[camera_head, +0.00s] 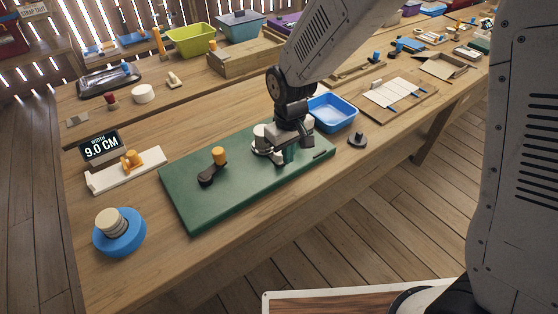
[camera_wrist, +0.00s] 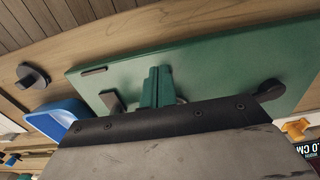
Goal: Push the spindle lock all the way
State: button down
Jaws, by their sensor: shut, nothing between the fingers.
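A green board (camera_head: 205,200) lies on the workbench and also shows in the wrist view (camera_wrist: 225,65). On it are a black crank with an orange knob (camera_head: 218,156) and a pale round spindle part (camera_head: 262,138), partly behind my gripper. My gripper (camera_head: 288,158) points down at the board's right half. Its green fingers (camera_wrist: 157,72) are together and hold nothing. A small grey block (camera_wrist: 112,101) stands beside the fingers in the wrist view; I cannot tell whether it is the spindle lock or whether the fingers touch it. A short dark bar (camera_head: 320,155) lies near the board's edge.
A blue tray (camera_head: 333,112) stands just behind the board, and a dark round knob (camera_head: 357,140) is right of it. A white fixture (camera_head: 125,172) with an orange part, a display (camera_head: 101,146) and a blue round base (camera_head: 119,238) are to the left. The front bench strip is clear.

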jog(key=shift+r, duration=2.35)
jog(key=shift+d, duration=0.1)
jog(key=s+d+r+m, duration=0.3)
jog(key=s+d+r, duration=0.5)
jog(key=s+d, duration=0.3)
jog(key=s+d+r+m+t, duration=0.1)
jog(key=s+d+r+m, duration=0.2)
jog(key=s+d+r, duration=0.5)
jog(key=shift+s+d+r+m, duration=0.4)
jog(key=shift+s+d, duration=1.15)
jog(key=shift+s, duration=0.5)
